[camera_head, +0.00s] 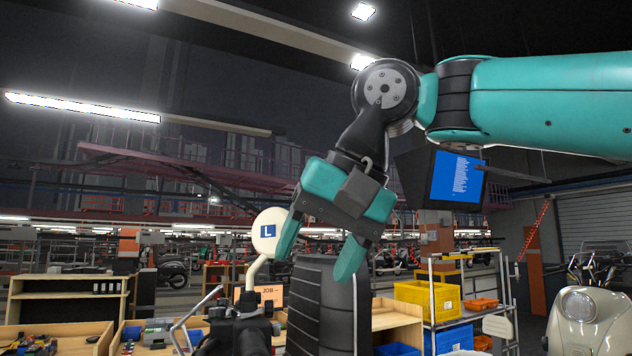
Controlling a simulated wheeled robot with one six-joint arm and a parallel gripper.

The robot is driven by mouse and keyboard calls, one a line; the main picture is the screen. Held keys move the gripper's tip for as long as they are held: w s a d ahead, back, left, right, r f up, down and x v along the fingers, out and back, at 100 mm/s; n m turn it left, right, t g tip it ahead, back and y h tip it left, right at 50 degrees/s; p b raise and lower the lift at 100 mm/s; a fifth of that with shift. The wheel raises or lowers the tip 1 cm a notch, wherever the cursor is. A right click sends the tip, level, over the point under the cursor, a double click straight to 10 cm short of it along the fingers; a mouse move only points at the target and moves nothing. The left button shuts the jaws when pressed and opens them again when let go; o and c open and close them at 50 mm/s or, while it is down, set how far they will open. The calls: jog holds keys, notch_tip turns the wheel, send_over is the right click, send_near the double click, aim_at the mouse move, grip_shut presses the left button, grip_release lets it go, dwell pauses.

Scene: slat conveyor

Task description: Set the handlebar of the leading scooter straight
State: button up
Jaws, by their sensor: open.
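My gripper (317,264) hangs from the teal arm near the middle of the view, its two teal fingers apart and pointing down, with nothing between them. Below left of it, a cream round mirror back (270,232) with a blue "L" sticker stands on a curved stem. The stem runs down to dark handlebar parts (238,325) with a thin metal lever at their left. The left finger overlaps the mirror's right side in the picture; I see no clear contact. The rest of this scooter is out of frame, so the handlebar's angle is unclear.
A cream scooter (583,310) with a round headlight stands at the right edge. A rack with yellow crates (428,295), a blue screen (457,177) and wooden workbenches (68,296) stand behind. A dark ribbed shape stands below the gripper. The space above left is free.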

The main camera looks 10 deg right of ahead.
aim_at(261, 347)
jog(key=b+x, duration=0.1)
jog(key=x, duration=0.4)
jog(key=b+x, duration=0.2)
jog(key=x, duration=0.3)
jog(key=w+b+x, duration=0.1)
jog(key=b+x, duration=0.1)
jog(key=x, duration=0.3)
jog(key=shift+w+a+r, duration=0.1)
jog(key=shift+w+a, duration=0.1)
jog(key=shift+a, duration=0.2)
jog(key=c, duration=1)
jog(key=shift+d+f+b, duration=0.35)
jog(key=shift+d+b, duration=0.05)
jog(key=shift+b, duration=0.05)
jog(key=shift+c, duration=0.2)
jog(key=shift+w+d+f+n+y+b, duration=0.15)
jog(key=shift+d+f+n+b, duration=0.15)
jog(key=shift+d, duration=0.35)
jog(key=shift+s+d+f+n+y+b, duration=0.1)
jog(key=shift+d+f+n+y+b, duration=0.2)
jog(key=shift+d, duration=0.4)
jog(key=shift+w, duration=0.1)
